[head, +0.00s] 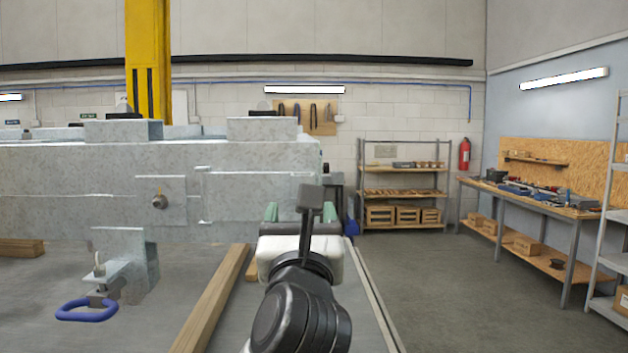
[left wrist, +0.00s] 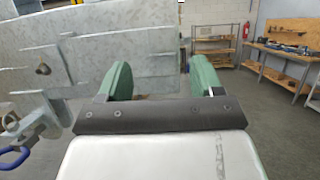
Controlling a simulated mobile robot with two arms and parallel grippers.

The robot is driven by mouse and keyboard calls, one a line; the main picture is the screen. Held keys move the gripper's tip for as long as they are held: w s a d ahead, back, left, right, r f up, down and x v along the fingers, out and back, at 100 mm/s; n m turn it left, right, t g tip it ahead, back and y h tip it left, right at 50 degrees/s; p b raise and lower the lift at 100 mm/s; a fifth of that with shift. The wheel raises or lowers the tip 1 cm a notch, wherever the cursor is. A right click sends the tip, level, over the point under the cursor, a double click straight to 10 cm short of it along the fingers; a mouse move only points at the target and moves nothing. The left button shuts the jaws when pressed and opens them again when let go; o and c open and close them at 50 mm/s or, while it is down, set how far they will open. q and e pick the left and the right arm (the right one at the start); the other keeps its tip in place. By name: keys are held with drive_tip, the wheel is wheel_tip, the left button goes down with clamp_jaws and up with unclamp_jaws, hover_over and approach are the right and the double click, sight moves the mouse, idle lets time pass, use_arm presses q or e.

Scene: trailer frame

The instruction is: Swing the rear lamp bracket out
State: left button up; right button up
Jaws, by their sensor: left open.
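The grey galvanised trailer frame (head: 90,168) fills the left of the head view. A grey bracket (head: 140,262) with a blue loop handle (head: 87,311) shows at its lower left. A flat plate (head: 255,190) lies against the frame's side, right of a plate with a round knob (head: 159,201). I cannot tell for certain which part is the rear lamp bracket. My left gripper (head: 300,213) is open and empty near the frame's right end. Its green fingers (left wrist: 157,78) stand apart in the left wrist view, with the blue handle (left wrist: 14,158) far left. My right gripper is out of view.
Wooden beams (head: 212,298) lie on the floor left of my arm. A yellow column (head: 149,60) rises behind the frame. Shelves (head: 402,168) stand at the back and a workbench (head: 535,196) at the right. The floor (head: 470,300) between is clear.

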use_arm(q)
drive_tip(key=p+x, duration=0.3)
drive_tip(key=x, duration=0.5)
drive_tip(key=shift+w+r, duration=0.15)
drive_tip(key=shift+w, duration=0.15)
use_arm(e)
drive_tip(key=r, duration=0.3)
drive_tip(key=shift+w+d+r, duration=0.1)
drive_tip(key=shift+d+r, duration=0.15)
use_arm(q)
drive_tip(key=shift+d, duration=0.1)
drive_tip(key=c, duration=0.7)
clamp_jaws()
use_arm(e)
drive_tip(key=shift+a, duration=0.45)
